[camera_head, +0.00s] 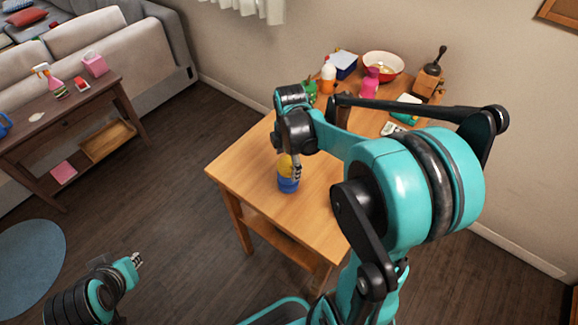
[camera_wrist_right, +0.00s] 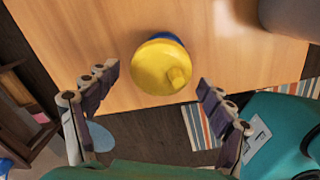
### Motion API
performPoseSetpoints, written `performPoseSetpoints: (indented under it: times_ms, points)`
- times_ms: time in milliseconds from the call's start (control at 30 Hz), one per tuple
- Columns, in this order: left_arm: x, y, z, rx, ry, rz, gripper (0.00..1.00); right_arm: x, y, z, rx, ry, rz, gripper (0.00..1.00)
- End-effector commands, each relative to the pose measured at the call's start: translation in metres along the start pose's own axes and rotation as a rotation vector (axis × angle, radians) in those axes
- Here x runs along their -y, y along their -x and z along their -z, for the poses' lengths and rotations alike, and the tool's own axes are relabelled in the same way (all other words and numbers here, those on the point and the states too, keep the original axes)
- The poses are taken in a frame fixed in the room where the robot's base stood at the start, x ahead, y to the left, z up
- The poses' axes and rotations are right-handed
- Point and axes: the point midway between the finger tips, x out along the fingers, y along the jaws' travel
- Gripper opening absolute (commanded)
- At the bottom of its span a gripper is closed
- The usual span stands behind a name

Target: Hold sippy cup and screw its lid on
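The sippy cup is a blue cup (camera_head: 288,185) standing upright near the front left of the wooden table. Its yellow lid (camera_head: 284,164) with a spout is on top; whether it is screwed tight cannot be told. In the right wrist view the lid (camera_wrist_right: 158,66) covers most of the cup, with a blue rim (camera_wrist_right: 165,37) showing behind. My right gripper (camera_head: 291,166) is just above the cup. Its fingers (camera_wrist_right: 157,84) are spread apart, with the lid beyond and between their tips, seemingly untouched. My left gripper (camera_head: 136,260) is low at the left, away from the table; its fingers are too small to judge.
The wooden table's (camera_head: 240,170) back holds a red-rimmed bowl (camera_head: 383,66), a pink bottle (camera_head: 370,84), an orange-and-white bottle (camera_head: 328,75) and a grinder (camera_head: 429,74). Table space left of the cup is clear. A dark side table (camera_head: 60,125) stands at far left.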

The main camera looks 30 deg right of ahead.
Motion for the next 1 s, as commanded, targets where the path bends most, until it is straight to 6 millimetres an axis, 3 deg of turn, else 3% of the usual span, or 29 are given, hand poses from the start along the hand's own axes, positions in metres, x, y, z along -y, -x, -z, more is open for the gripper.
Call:
performPoseSetpoints:
  times_ms: [33,100,533,1000]
  points:
    - [0.0,0.0,0.0,0.0,0.0,0.0,0.14,0.0,0.0,0.0,0.0,0.0,0.0,0.62]
    - [0.0,0.0,0.0,0.0,0.0,0.0,0.14,0.0,0.0,0.0,0.0,0.0,0.0,0.45]
    - [0.0,0.003,0.002,0.0,0.0,0.0,0.14,0.0,0.007,0.0,0.0,0.0,0.0,0.41]
    - [0.0,0.026,0.019,0.0,0.0,0.0,0.14,-0.006,0.091,0.0,0.0,0.0,0.0,0.41]
